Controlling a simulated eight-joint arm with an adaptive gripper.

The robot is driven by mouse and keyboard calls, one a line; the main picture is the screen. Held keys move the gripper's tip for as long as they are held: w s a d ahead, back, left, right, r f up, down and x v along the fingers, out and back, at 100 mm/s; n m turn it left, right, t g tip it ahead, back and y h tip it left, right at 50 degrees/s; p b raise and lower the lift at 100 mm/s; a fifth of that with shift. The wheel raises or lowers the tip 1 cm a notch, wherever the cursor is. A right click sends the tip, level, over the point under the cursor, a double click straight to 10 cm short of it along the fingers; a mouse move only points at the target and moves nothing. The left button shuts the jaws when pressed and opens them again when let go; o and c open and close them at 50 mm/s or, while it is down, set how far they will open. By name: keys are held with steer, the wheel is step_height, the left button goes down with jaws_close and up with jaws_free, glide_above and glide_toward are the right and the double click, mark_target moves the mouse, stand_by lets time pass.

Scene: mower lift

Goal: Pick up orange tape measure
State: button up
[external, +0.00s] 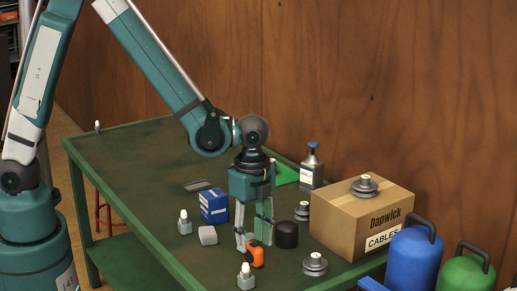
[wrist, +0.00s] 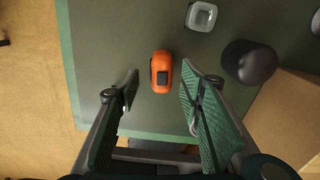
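The orange tape measure (external: 256,258) lies on the green table near its front edge. It has a dark patch on its body. In the wrist view the orange tape measure (wrist: 162,71) sits ahead of my fingertips, roughly midway between them. My gripper (external: 252,238) points down close to the tape measure in the external view. In the wrist view my gripper (wrist: 158,82) is open, with green pads spread wide and nothing between them. I cannot tell the exact height of the fingertips above the table.
A black cylinder (external: 286,235) stands just right of my gripper, beside a cardboard box (external: 345,222). A small white bottle (external: 246,277) is in front of the tape measure. A blue box (external: 213,206) and a grey block (external: 208,235) stand to the left. The table's left area is mostly clear.

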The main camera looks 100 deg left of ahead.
mark_target(253, 245)
steer(key=shift+f, duration=0.1)
steer(key=shift+a+f+b, duration=0.15)
steer(key=shift+f+b, duration=0.3)
steer(key=shift+f, duration=2.05)
steer(key=shift+c, duration=0.3)
steer(key=c, duration=1)
